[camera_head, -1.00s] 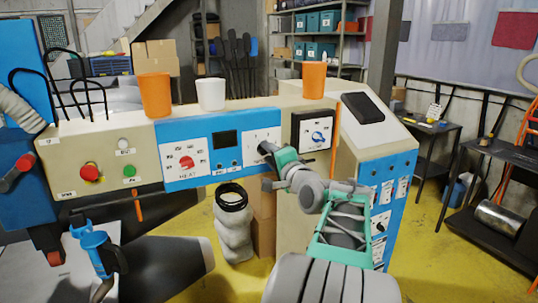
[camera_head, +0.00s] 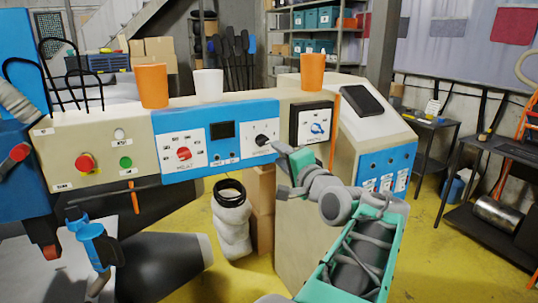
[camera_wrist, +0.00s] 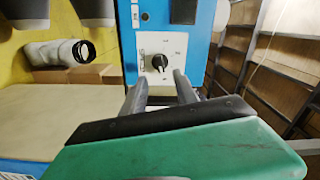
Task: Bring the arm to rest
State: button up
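My gripper (camera_head: 279,148) is in front of the blue control panel (camera_head: 222,175), just right of a black rotary knob (camera_head: 262,140) on a white plate. In the wrist view the two grey fingers of my gripper (camera_wrist: 161,82) stand apart with nothing between them. The black knob (camera_wrist: 160,61) shows just beyond the fingertips, and no contact shows. My arm (camera_head: 345,205) is bent and reaches from the lower right up to the panel. The fingers are small and partly hidden in the head view.
Orange cups (camera_head: 151,86) (camera_head: 314,70) and a white cup (camera_head: 208,86) stand on the console's top. A black tablet-like object (camera_head: 362,99) lies on the sloped cabinet. A ribbed hose (camera_head: 231,215) stands below the panel. Yellow floor (camera_head: 432,255) is free at right.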

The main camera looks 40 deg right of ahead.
jog(key=w+a+f+n+g+y, duration=0.3)
jog(key=a+f+n, duration=0.2)
jog(key=a+f, duration=0.4)
jog(key=w+a+f+n+g+y, duration=0.2)
jog(key=a+f+n+g, duration=0.4)
jog(key=a, duration=0.6)
jog(key=s+a+f+n+g, duration=0.5)
jog(key=s+a+f+n, duration=0.2)
jog(key=s+a+f, duration=0.6)
jog(key=shift+s+n, duration=0.3)
jog(key=shift+s, duration=0.4)
jog(key=shift+f, duration=0.1)
